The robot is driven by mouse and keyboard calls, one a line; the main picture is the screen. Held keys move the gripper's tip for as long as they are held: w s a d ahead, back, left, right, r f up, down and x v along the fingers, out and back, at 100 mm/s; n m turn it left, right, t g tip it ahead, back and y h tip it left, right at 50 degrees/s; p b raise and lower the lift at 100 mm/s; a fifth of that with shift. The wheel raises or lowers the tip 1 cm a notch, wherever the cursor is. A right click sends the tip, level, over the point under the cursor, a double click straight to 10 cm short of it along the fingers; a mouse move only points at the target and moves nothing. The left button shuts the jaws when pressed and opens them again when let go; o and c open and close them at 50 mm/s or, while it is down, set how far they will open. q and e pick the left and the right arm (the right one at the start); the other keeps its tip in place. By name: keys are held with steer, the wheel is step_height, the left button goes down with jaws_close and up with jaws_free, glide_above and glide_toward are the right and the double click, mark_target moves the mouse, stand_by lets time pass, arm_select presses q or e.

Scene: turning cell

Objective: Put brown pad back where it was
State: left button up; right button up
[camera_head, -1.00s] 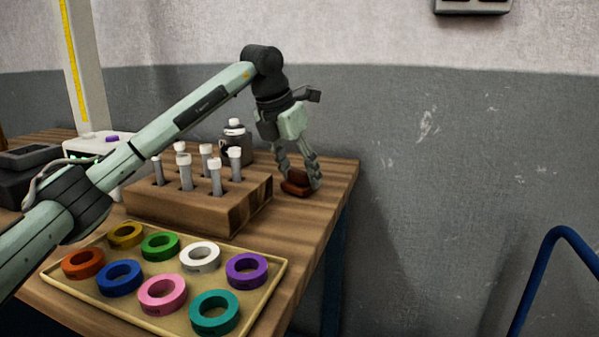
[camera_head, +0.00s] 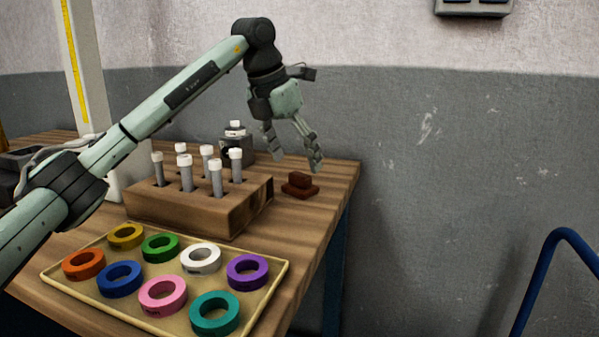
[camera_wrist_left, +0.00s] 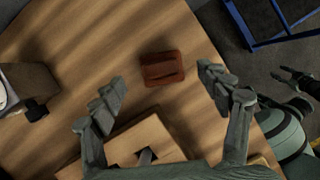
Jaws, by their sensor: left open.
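The brown pad (camera_head: 300,185) sits on the wooden table near its right edge, just right of the wooden tube rack. It has a raised grip on a wider base. In the left wrist view the pad (camera_wrist_left: 161,69) lies on bare wood, beyond and between my fingertips. My left gripper (camera_head: 293,160) is open and empty, above the pad and clear of it; its spread fingers also show in the left wrist view (camera_wrist_left: 163,85). My right gripper (camera_wrist_left: 300,82) seems to show as dark fingers at the right edge of the left wrist view, too small to judge.
A wooden rack (camera_head: 232,212) with several white-capped tubes stands left of the pad. A yellow tray (camera_head: 280,268) of coloured rings lies in front. A blue metal frame (camera_head: 548,255) stands on the right.

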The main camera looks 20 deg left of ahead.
arm_select(q)
steer(key=v, duration=0.7)
steer(key=shift+r, duration=0.2)
steer(key=shift+s, duration=0.15)
